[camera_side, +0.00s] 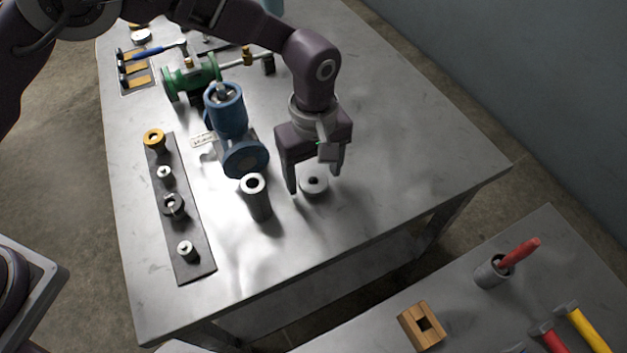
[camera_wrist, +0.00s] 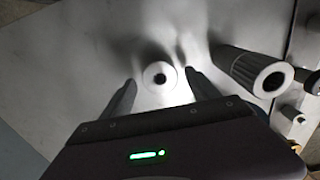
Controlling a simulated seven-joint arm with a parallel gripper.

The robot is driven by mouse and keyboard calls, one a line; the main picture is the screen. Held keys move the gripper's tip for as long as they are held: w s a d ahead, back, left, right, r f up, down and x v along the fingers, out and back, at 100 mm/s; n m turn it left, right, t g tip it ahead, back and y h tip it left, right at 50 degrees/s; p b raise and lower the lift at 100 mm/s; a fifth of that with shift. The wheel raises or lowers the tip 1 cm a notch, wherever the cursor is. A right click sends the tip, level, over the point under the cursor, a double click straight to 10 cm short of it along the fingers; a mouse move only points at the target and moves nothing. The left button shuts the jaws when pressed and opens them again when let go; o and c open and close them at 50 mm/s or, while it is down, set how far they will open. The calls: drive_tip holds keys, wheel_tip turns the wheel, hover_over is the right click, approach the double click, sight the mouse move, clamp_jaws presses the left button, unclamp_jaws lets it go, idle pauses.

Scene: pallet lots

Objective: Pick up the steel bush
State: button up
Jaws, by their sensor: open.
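A short, pale steel ring with a dark centre hole (camera_side: 318,189) lies flat on the metal table, and it also shows in the wrist view (camera_wrist: 152,82). A taller grey hollow cylinder (camera_side: 258,205) stands to its left, and it shows at the right of the wrist view (camera_wrist: 245,68). I cannot tell for sure which of them is the steel bush. My gripper (camera_side: 314,180) points down at the short ring, open and empty. In the wrist view its two fingers (camera_wrist: 160,78) lie on either side of the ring, apart from it.
A blue valve (camera_side: 228,115) and a green fitting (camera_side: 190,78) stand behind and left. A dark strip (camera_side: 197,268) at left carries several small round parts, one yellow-topped (camera_side: 154,139). The table right of my gripper is clear. A second bench (camera_side: 470,320) holds tools.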

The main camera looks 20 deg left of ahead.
drive_tip(key=shift+f, duration=0.55)
clamp_jaws()
wheel_tip(320, 180, up, 10)
drive_tip(key=w+a+r, duration=0.1)
drive_tip(key=a+r, duration=0.3)
drive_tip(key=a, duration=0.1)
drive_tip(key=w+a+r, duration=0.1)
drive_tip(key=a+r, duration=0.4)
drive_tip(key=a, duration=0.1)
drive_tip(key=w+a+r, duration=0.1)
drive_tip(key=a+r, duration=0.4)
drive_tip(key=a, duration=0.1)
drive_tip(key=shift+r, duration=0.15)
drive_tip(key=shift+s, duration=0.1)
